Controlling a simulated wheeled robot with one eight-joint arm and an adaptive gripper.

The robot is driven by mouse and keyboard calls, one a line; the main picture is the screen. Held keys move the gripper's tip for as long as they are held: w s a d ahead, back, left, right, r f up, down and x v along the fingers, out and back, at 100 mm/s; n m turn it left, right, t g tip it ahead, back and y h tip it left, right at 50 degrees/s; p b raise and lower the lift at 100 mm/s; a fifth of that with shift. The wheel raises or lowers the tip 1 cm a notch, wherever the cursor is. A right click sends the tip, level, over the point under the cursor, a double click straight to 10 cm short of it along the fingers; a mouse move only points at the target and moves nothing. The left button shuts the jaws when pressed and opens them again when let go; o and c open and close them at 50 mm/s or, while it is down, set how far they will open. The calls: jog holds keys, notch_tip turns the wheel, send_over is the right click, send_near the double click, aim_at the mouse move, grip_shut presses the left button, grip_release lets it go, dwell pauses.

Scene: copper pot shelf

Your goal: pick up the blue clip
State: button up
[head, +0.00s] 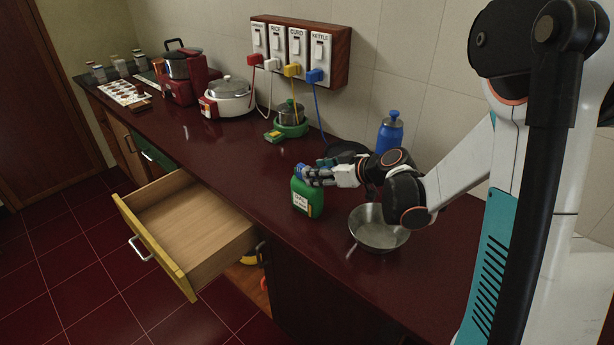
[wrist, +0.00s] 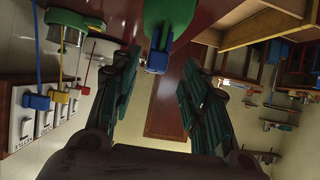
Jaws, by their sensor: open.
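The blue clip (head: 299,170) is at the top of a green pouch-like container (head: 307,198) with a white label, standing upright on the dark red counter (head: 240,145). In the wrist view the clip (wrist: 158,55) shows on the edge of the green container (wrist: 168,20), just beyond and between my fingertips. I cannot tell whether a finger touches the clip.
A steel bowl (head: 372,236) stands beneath my forearm. A blue bottle (head: 390,132) and a dark pan (head: 348,148) are behind it. An empty drawer (head: 185,222) stands open at the front. Corded plugs hang from the socket board (head: 297,42). Several cookers stand farther left.

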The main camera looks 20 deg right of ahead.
aim_at(307, 168)
jog(key=shift+w+r+b+x, duration=0.15)
jog(key=shift+b+x, duration=0.2)
jog(key=shift+x, duration=0.55)
jog(key=shift+w+r+b+x, duration=0.1)
jog(key=shift+b+x, duration=0.25)
jog(key=shift+x, duration=0.5)
jog(key=shift+w+r+b+x, duration=0.15)
jog(key=shift+b+x, duration=0.2)
jog(key=shift+x, duration=0.55)
jog(key=shift+s+d, duration=0.1)
jog(key=shift+s, duration=0.05)
jog(key=c, duration=0.9)
